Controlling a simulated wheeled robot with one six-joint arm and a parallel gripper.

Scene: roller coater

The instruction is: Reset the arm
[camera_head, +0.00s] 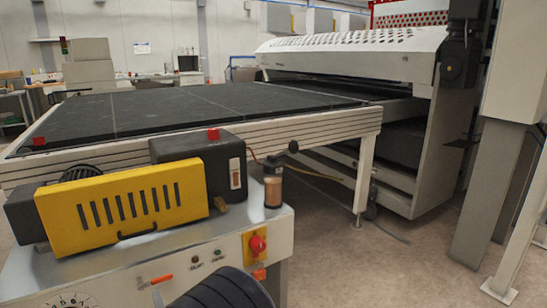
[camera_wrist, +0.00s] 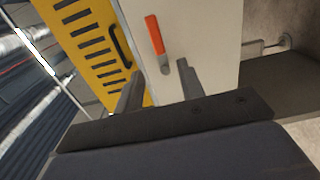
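My gripper (camera_wrist: 160,72) shows in the wrist view, with two dark fingers spread apart and nothing between them. Beyond the fingers is an orange lever handle (camera_wrist: 155,34) on a pale machine panel, seen between and above the fingertips; no contact shows. A dark rounded part of my arm (camera_head: 222,290) shows at the bottom of the head view, in front of the machine's control panel. The gripper itself is not visible in the head view.
The yellow vented cover (camera_head: 122,208), red knob (camera_head: 257,244) and orange lever (camera_head: 155,281) are on the near machine. Behind stands a dark conveyor bed (camera_head: 180,108) leading to a white-hooded machine (camera_head: 350,55). Floor (camera_head: 400,265) is open at right, before grey posts (camera_head: 487,190).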

